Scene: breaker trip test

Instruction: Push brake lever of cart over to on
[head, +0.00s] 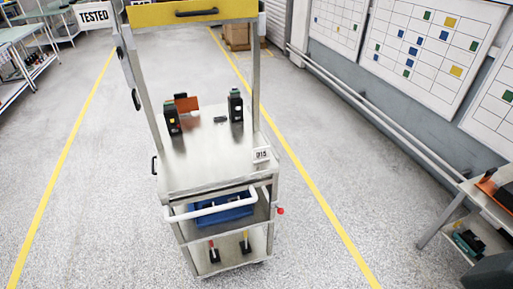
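The cart (190,178) stands in the middle of the head view, with a white push handle (225,208) across its near end. A small red knob (280,211) sticks out on the cart's right side below the top deck; it looks like the end of the brake lever. Its shaft and any on/off marking are too small to read. On the bottom shelf stand two small dark pieces, one with a red upright handle (212,246) and one with a yellow upright handle (246,239). Neither of my grippers is in view.
Dark breaker-like devices (236,107) stand on the top deck; a blue bin (222,212) sits on the middle shelf. Yellow floor lines (318,200) run on both sides, with clear floor around the cart. A bench (490,212) stands at right, wall boards (428,52) above.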

